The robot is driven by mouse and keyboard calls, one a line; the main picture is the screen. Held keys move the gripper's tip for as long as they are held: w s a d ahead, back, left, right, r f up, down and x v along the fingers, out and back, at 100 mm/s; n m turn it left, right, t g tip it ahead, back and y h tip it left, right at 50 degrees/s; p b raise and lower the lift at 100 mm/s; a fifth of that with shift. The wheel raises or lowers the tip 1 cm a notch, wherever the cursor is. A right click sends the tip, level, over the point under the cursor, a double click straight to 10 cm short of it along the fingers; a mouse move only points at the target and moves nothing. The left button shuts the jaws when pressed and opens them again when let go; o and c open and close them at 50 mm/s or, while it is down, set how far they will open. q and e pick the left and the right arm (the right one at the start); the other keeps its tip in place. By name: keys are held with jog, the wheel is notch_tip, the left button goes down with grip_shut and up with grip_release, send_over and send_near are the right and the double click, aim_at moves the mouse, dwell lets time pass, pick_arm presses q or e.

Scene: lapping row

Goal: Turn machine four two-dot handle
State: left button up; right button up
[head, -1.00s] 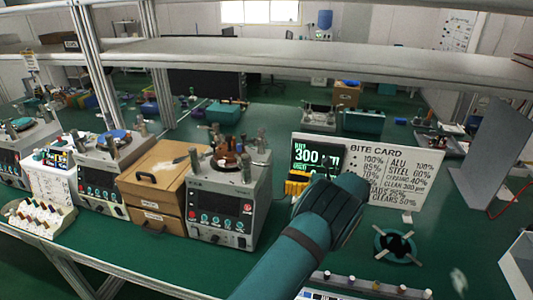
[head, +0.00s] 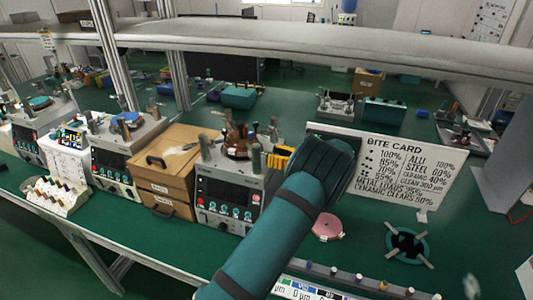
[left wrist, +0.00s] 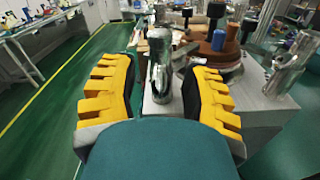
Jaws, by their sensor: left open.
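The nearest lapping machine (head: 228,190) is a grey box with a dark front panel, red display and several knobs. Upright posts and a brown round part stand on its top. My left gripper (head: 279,158) has yellow fingers and is at the machine's top right edge. I cannot make out dot marks on the handle or a machine number. My right gripper is not in view.
A wooden drawer box (head: 165,165) stands left of the machine, with more machines beyond. A white bite card (head: 405,170) stands right, behind my arm. A pink disc (head: 327,228) and a teal ring stand (head: 407,244) lie on the green bench. A grey shelf (head: 300,42) spans above.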

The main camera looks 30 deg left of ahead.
aim_at(263, 153)
pick_arm(q)
jog(key=shift+x, duration=1.4)
jog(key=shift+o, duration=0.2)
grip_shut()
